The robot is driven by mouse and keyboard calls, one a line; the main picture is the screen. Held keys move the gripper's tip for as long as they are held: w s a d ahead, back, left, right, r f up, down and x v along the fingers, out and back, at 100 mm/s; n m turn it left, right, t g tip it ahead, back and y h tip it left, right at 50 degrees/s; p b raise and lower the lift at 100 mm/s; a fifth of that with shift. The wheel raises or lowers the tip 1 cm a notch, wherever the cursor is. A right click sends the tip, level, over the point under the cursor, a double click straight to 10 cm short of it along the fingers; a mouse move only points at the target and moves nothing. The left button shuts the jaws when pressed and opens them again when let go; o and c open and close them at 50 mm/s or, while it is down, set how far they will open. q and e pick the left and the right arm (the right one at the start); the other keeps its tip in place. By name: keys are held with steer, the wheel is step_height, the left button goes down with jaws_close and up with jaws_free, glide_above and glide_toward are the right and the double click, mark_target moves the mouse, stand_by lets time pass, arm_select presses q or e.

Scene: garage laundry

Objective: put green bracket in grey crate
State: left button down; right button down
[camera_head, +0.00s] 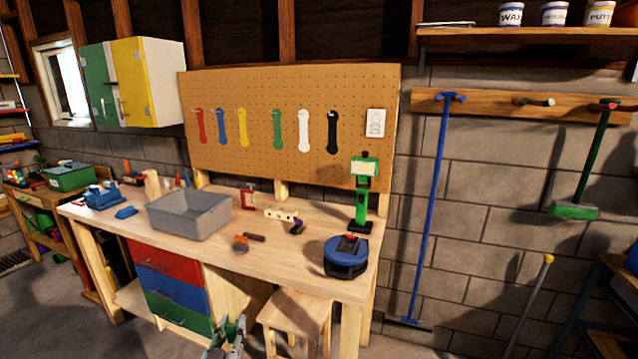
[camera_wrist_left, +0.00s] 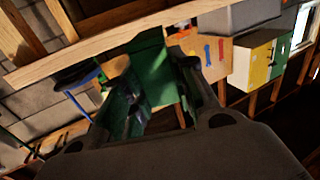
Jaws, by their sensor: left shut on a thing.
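The grey crate (camera_head: 190,222) stands on the left part of the wooden workbench, its near side facing me. It also shows at the top right of the left wrist view (camera_wrist_left: 258,16). My left gripper (camera_head: 232,328) is low at the bottom of the head view, in front of the bench and below its top, well apart from the crate. In the left wrist view it is shut on the green bracket (camera_wrist_left: 153,72), which sticks out beyond the fingers. The gripper hides part of the bracket. My right gripper is not in view.
The workbench (camera_head: 275,272) also holds a blue round device (camera_head: 346,256), a green stand (camera_head: 362,200), a red clamp (camera_head: 248,197) and small tools (camera_head: 241,243). A wooden stool (camera_head: 296,308) stands in front. Drawers (camera_head: 175,290) lie below the crate.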

arm_select(q)
steer(key=shift+s+f, duration=0.5)
steer(key=shift+f, duration=0.25)
steer(key=shift+s+f, duration=0.1)
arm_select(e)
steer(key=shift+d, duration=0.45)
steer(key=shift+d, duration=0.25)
